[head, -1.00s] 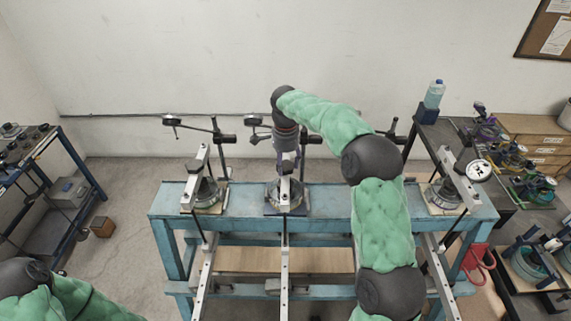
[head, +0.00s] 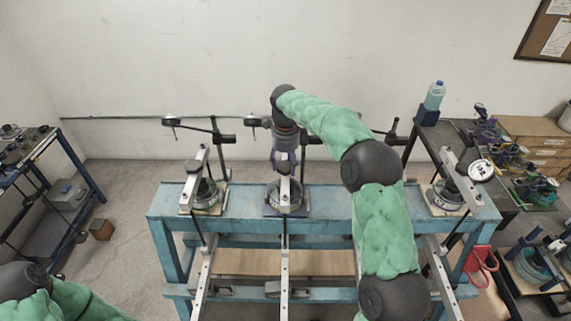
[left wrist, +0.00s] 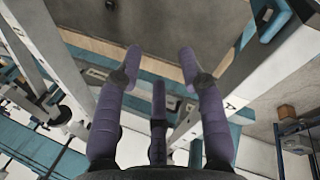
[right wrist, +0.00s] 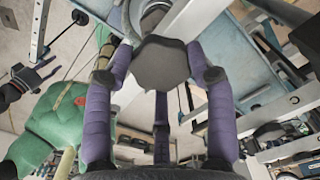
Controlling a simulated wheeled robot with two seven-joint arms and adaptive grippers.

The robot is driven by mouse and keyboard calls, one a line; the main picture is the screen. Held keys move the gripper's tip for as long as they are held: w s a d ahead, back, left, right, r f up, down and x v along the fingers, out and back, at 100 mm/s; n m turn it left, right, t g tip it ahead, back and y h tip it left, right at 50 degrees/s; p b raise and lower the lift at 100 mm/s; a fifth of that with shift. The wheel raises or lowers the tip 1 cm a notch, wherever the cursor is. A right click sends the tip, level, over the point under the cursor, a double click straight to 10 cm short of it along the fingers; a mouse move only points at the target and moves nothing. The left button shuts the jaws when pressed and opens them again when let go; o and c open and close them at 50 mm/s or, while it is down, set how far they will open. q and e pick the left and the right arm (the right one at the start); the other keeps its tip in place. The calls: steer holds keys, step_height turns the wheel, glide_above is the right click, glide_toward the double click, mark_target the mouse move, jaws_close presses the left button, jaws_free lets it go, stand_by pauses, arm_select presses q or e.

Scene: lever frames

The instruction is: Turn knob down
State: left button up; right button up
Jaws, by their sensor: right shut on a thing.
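The middle lever frame (head: 268,211) stands on the blue bench, with a long pale metal bar (head: 285,262) running toward me. My right gripper (head: 285,160) is above it, pointing down at its top. In the right wrist view a dark grey faceted knob (right wrist: 162,63) sits between the purple fingers of this gripper (right wrist: 165,70), which are closed around it. The knob's underside and the far finger contact are hidden. My left gripper (left wrist: 160,65) shows in the left wrist view with its purple fingers apart and nothing between them.
Similar lever frames stand on the bench at left (head: 206,196) and right (head: 446,198). Dial gauges on black posts (head: 217,145) rise behind. A bottle (head: 435,95) stands on the dark side table at right.

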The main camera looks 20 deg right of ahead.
mark_target(285, 166)
steer(key=m, duration=0.4)
steer(key=shift+a+f+m, duration=0.1)
steer(key=shift+f+m, duration=0.1)
steer(key=shift+m, duration=0.2)
steer(key=shift+s, duration=0.1)
stand_by(0.3)
steer(key=o, duration=1.2)
steer(key=shift+c, duration=0.2)
steer(key=shift+r, duration=0.15)
step_height(285, 166, up, 12)
